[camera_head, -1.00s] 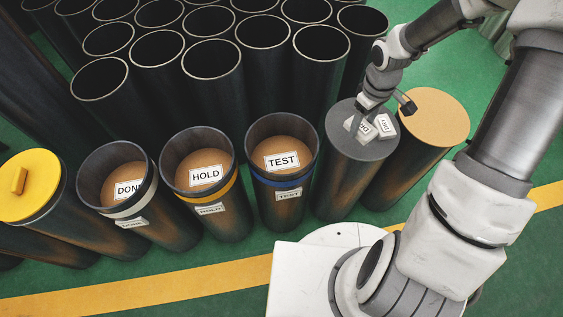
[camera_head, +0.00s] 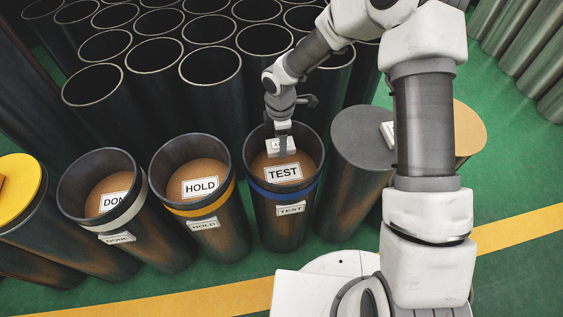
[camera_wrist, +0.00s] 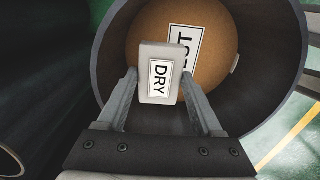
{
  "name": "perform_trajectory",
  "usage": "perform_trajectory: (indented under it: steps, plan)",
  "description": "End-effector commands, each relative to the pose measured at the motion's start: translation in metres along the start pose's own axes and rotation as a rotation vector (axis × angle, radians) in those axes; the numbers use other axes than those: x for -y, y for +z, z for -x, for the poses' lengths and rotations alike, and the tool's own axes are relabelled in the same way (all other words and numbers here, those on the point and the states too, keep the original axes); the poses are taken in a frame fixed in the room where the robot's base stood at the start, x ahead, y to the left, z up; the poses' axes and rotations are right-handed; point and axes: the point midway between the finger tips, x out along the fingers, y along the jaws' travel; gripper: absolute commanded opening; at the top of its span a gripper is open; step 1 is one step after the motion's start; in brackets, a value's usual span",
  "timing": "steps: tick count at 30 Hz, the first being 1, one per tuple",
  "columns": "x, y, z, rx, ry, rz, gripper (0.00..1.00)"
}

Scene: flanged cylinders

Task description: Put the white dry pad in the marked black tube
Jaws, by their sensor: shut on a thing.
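My gripper (camera_head: 281,140) is shut on the white dry pad (camera_wrist: 158,75), whose DRY label faces the wrist camera. The pad also shows in the head view (camera_head: 281,148), small and partly covered by the fingers. The gripper holds it at the mouth of the black tube with the blue band (camera_head: 266,203), labelled TEST. Inside this tube is a brown surface with a TEST label (camera_head: 283,174); the wrist view shows that label (camera_wrist: 186,45) partly behind the pad. I cannot tell how far the pad is above the brown surface.
Black tubes labelled HOLD (camera_head: 205,188) and DONE (camera_head: 113,201) stand to the left, then a yellow-lidded one (camera_head: 20,185). A grey-topped cylinder (camera_head: 361,137) with another white pad (camera_head: 388,134) stands right, partly behind my arm. Several open empty tubes fill the back.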

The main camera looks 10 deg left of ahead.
Motion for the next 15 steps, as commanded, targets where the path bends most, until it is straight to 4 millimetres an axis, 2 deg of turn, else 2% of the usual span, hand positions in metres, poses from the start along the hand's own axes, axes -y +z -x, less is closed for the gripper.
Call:
perform_trajectory:
  steps: [1, 7, 12, 15]
  plan:
    - [0.001, 0.0, -0.013, 0.0, -0.002, 0.0, 0.14]
    - [0.0, 0.0, -0.032, 0.0, -0.001, -0.002, 0.14]
    - [0.001, 0.0, -0.062, -0.001, -0.002, -0.002, 0.14]
    - [0.0, 0.0, -0.07, 0.0, -0.001, -0.003, 0.14]
